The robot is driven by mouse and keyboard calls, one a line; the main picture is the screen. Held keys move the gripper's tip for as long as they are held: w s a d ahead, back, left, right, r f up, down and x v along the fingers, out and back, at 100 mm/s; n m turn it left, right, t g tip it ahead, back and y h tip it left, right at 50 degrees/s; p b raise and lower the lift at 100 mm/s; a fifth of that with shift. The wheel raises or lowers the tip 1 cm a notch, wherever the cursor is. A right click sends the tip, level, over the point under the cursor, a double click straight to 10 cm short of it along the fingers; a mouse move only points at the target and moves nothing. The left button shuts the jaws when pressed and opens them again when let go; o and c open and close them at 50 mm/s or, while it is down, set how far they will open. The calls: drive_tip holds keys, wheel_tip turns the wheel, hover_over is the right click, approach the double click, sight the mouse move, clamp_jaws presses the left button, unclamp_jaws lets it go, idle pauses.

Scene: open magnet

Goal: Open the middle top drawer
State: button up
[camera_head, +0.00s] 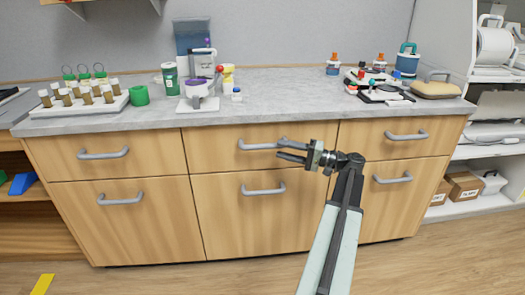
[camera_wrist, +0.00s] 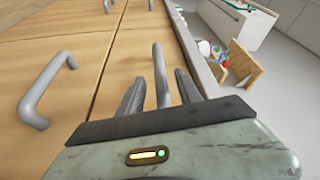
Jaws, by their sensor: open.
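The middle top drawer (camera_head: 215,158) has a light wood front and sits closed, flush with the cabinet. Its grey bar handle (camera_head: 258,147) runs horizontally. My gripper (camera_head: 281,147) is open at the right part of this handle, its fingers pointing left across the drawer front. In the wrist view the handle (camera_wrist: 160,75) shows between the two open fingers of my gripper (camera_wrist: 158,92), with a gap on each side. The right end of the handle is partly hidden by the fingers in the head view.
The lower middle drawer's handle (camera_head: 263,190) is just below; another handle (camera_wrist: 45,90) shows left in the wrist view. The grey countertop (camera_head: 290,90) overhangs above, bearing a vial rack (camera_head: 80,108) and lab items. Open floor (camera_head: 440,250) lies in front.

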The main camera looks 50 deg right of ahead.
sight(265, 146)
drive_tip(key=x, duration=0.7)
clamp_jaws()
idle(1.1)
